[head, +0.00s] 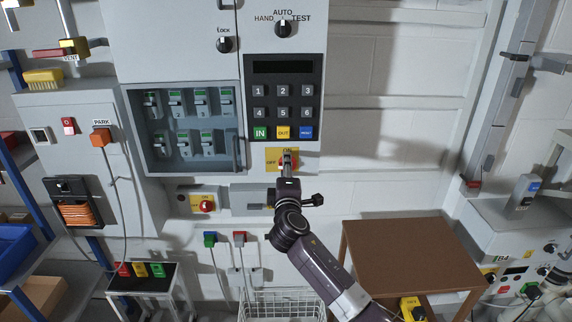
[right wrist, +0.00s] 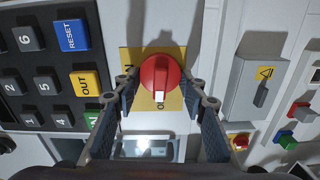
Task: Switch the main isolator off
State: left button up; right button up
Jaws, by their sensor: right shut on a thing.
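The main isolator is a red rotary knob (right wrist: 160,80) on a yellow plate (head: 273,153), below the keypad in the head view. The plate reads ON at its top and OFF at its left in the head view. In the right wrist view, the knob's white pointer faces the bottom of the picture, toward partly hidden lettering on the OFF side. My right gripper (head: 288,160) is shut on the knob, with one finger on each side of it in the right wrist view (right wrist: 161,88). It hides much of the knob in the head view. My left gripper is not in view.
A keypad (head: 284,97) sits just above the plate, with a recessed breaker panel (head: 190,125) to its left. A smaller red knob on yellow (head: 207,205) is at lower left. A grey box (right wrist: 255,88) is beside the plate. A brown table (head: 410,255) stands at lower right.

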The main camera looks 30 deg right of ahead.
jog(key=shift+f+n, duration=0.1)
jog(key=shift+n, duration=0.5)
jog(key=o, duration=1.1)
jog(key=shift+o, duration=0.2)
jog(key=v, duration=1.2)
